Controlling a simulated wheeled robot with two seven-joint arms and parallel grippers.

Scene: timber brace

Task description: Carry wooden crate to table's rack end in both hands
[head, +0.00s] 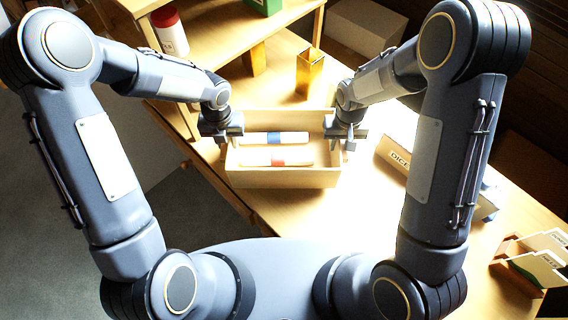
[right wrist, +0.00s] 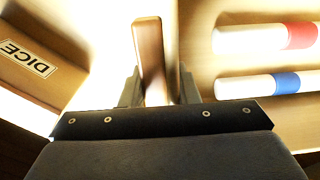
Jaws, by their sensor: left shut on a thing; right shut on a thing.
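The wooden crate (head: 282,179) is an open, light wood box in the middle of the head view, over the table (head: 350,215). Two white cylinders lie inside it, one with a blue band (head: 274,138) and one with a red band (head: 277,162). My left gripper (head: 230,132) is shut on the crate's left wall. My right gripper (head: 341,133) is shut on its right wall; in the right wrist view that wall (right wrist: 150,50) stands between the fingers. I cannot tell whether the crate touches the table.
A box labelled DICE (head: 394,160) stands right of the crate. A small rack with cards (head: 530,265) is at the lower right. A shelf with a red-lidded jar (head: 171,34) is at the upper left.

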